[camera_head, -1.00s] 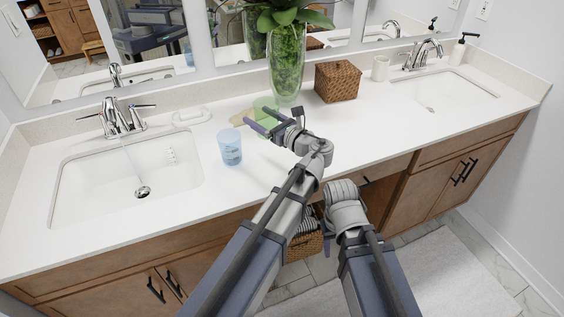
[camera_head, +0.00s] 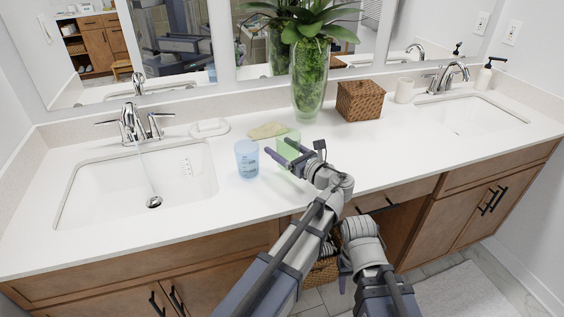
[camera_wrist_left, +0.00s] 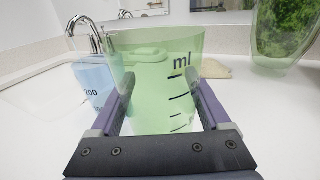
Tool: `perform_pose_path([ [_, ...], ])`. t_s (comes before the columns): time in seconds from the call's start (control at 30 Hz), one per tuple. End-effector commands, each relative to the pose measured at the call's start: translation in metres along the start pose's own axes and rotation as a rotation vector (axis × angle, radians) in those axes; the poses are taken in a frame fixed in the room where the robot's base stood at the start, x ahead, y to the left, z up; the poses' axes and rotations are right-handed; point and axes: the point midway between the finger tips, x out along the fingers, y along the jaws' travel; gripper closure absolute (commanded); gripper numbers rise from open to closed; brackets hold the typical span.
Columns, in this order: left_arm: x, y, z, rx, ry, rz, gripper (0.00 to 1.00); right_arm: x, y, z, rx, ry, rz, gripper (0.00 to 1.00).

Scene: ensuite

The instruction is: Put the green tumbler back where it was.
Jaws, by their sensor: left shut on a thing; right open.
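The translucent green tumbler (camera_head: 287,145) is between the fingers of my left gripper (camera_head: 291,157), which is shut on it. In the left wrist view the tumbler (camera_wrist_left: 160,92) is upright, with dark "ml" marks, between the two purple fingers (camera_wrist_left: 163,108). Its base is hidden by the gripper, so I cannot tell whether it touches the counter. A blue tumbler (camera_head: 247,159) stands just left of it on the white counter (camera_head: 225,215). My right gripper (camera_head: 344,279) is low in front of the counter, mostly hidden by its own arm.
A yellowish cloth or sponge (camera_head: 268,131) lies behind the tumbler. A glass vase (camera_head: 309,85) with a plant and a wicker box (camera_head: 360,100) stand behind to the right. A sink (camera_head: 140,185) with running water is at left. The counter's front right is clear.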

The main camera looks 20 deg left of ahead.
Motion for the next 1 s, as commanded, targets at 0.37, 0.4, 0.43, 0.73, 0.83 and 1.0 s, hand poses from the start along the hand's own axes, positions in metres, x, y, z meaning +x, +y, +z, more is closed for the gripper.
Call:
perform_pose_path([
  [0.37,0.0,0.0,-0.038,0.0,0.0,0.0,0.81,0.038,-0.004,-0.002,0.0,0.0,0.0,0.5],
  [0.4,0.0,0.0,-0.037,0.0,0.0,0.0,0.81,0.037,-0.004,-0.002,0.0,0.0,0.0,0.5],
  [0.43,0.0,0.0,-0.036,0.0,0.0,0.0,0.81,0.036,-0.004,-0.002,0.0,0.0,0.0,0.5],
  [0.73,0.0,0.0,-0.04,0.0,0.0,0.0,0.81,0.04,-0.004,-0.002,0.0,0.0,0.0,0.5],
  [0.83,0.0,0.0,-0.038,0.0,0.0,0.0,0.11,0.038,-0.004,-0.002,0.0,0.0,0.0,0.5],
  [1.0,0.0,0.0,-0.038,0.0,0.0,0.0,0.0,0.038,-0.004,-0.002,0.0,0.0,0.0,0.5],
])
